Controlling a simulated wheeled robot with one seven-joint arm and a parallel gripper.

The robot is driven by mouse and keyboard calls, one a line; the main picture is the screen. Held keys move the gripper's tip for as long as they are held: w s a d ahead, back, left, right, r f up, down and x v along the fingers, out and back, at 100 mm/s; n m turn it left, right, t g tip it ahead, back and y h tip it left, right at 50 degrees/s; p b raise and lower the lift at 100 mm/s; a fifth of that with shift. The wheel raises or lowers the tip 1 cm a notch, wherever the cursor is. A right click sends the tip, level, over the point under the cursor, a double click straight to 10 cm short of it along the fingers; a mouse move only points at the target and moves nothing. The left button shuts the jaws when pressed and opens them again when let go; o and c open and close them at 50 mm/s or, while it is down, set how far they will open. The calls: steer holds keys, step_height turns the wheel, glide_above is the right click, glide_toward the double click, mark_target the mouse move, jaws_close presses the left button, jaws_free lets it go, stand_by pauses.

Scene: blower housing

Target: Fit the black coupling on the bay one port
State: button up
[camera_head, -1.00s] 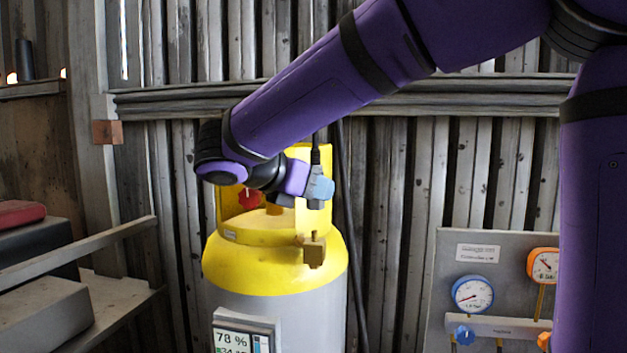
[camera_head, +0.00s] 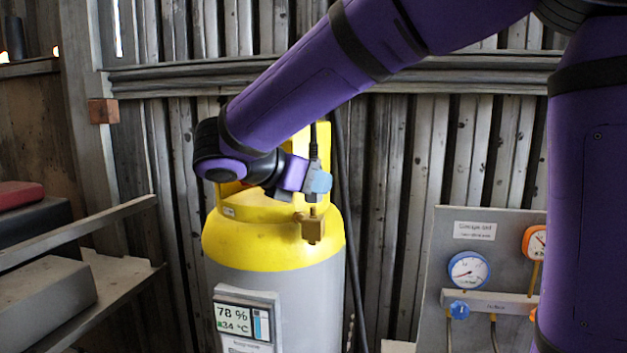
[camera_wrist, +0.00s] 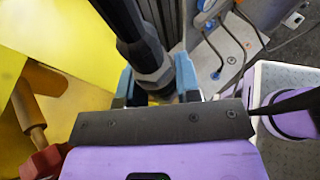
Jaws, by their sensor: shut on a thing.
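My gripper (camera_head: 317,184) has its light-blue fingers shut on the black coupling (camera_head: 314,146), whose cable runs upward. In the wrist view the coupling (camera_wrist: 143,38) stands between the two blue fingertips (camera_wrist: 157,86), with a grey collar at its lower end. A brass fitting (camera_head: 312,229) sticks out of the front of the yellow-topped cylinder (camera_head: 265,245), just below the coupling. A little brass also shows under the collar in the wrist view. I cannot tell whether the coupling touches the fitting. No bay one label is readable.
A gauge panel (camera_head: 480,258) with a blue and an orange gauge stands at the right. A shelf with boxes (camera_head: 45,300) is at the left. A dark hose (camera_head: 350,210) hangs behind the cylinder. A red knob (camera_wrist: 45,162) is close to my gripper.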

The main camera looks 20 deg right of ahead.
steer(key=shift+f, duration=1.45)
steer(key=o, duration=1.1)
steer(key=v, duration=1)
steer(key=shift+a+r, duration=0.2)
steer(key=shift+a, duration=0.15)
steer(key=shift+a, duration=0.1)
